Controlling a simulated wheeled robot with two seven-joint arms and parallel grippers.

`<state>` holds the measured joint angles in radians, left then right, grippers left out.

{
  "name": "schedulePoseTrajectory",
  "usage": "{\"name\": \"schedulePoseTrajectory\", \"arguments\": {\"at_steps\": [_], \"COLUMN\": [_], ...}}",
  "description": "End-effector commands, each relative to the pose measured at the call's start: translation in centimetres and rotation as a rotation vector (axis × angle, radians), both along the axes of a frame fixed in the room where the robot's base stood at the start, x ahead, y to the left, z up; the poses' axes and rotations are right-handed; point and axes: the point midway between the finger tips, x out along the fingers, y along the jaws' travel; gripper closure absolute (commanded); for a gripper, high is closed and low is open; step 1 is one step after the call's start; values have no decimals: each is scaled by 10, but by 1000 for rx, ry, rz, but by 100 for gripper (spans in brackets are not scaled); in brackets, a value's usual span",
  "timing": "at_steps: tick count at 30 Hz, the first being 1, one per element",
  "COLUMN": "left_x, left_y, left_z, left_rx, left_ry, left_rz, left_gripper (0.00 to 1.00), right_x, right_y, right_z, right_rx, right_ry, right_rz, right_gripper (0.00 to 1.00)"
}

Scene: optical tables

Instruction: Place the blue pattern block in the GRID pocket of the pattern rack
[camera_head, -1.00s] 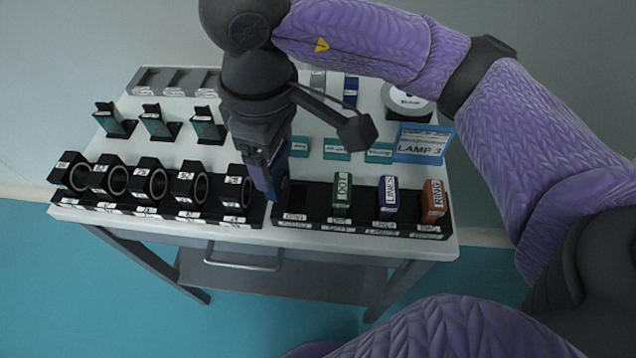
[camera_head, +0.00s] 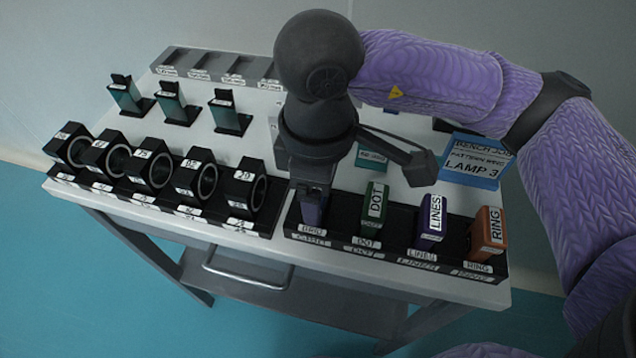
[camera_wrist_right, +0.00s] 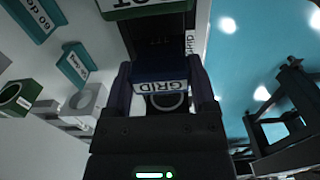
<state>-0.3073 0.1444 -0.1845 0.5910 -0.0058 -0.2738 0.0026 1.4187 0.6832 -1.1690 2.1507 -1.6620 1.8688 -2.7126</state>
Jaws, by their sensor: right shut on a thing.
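The pattern rack (camera_head: 338,240) is black and lies along the front right of the table. Its front labels read GRID, DOT, LINES and RING. My right gripper (camera_head: 312,212) is at the rack's left end, over the GRID pocket, pointing down. It is shut on the blue pattern block (camera_wrist_right: 160,72), which shows its GRID label between the fingers (camera_wrist_right: 160,85) in the right wrist view. In the head view the gripper hides the block, and I cannot tell how deep it sits in the pocket. My left gripper is not in view.
Green DOT (camera_head: 375,207), purple LINES (camera_head: 432,218) and orange RING (camera_head: 487,234) blocks stand in the rack's other pockets. Several black ring mounts (camera_head: 150,171) stand just left. Teal holders (camera_head: 228,112) stand further back.

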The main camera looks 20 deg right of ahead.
Motion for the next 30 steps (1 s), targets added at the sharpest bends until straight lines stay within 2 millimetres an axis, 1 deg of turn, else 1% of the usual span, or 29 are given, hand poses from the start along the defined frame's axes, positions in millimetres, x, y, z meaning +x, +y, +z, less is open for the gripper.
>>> {"name": "schedulePoseTrajectory", "arguments": {"at_steps": [2, 3, 5, 6, 12, 14, 17, 21, 24, 27, 30], "left_x": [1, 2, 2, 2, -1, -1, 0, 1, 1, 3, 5], "left_y": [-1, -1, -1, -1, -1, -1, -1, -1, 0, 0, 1], "left_z": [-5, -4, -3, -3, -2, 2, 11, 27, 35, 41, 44], "left_rx": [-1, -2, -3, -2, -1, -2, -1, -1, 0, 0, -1], "left_ry": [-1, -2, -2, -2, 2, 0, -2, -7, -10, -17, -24], "left_rz": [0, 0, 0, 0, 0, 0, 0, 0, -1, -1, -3], "left_gripper": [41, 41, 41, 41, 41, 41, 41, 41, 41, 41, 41], "right_x": [0, 0, 0, 0, 0, 0, 0, 0, 0, 0, 0], "right_y": [0, 0, 0, 0, 0, 0, 0, 0, 1, 0, 0], "right_z": [-4, -3, -2, -2, -2, 3, 22, 66, 92, 111, 120], "right_rx": [1, 1, 1, 1, 1, 0, 1, 1, 1, 0, 0], "right_ry": [1, 1, 1, 1, 1, 0, -4, -7, -6, -4, -1], "right_rz": [0, 0, 0, 0, 0, -1, -1, -2, -1, -1, -1], "right_gripper": [89, 21, 8, 0, 0, 0, 0, 0, 0, 0, 0]}}
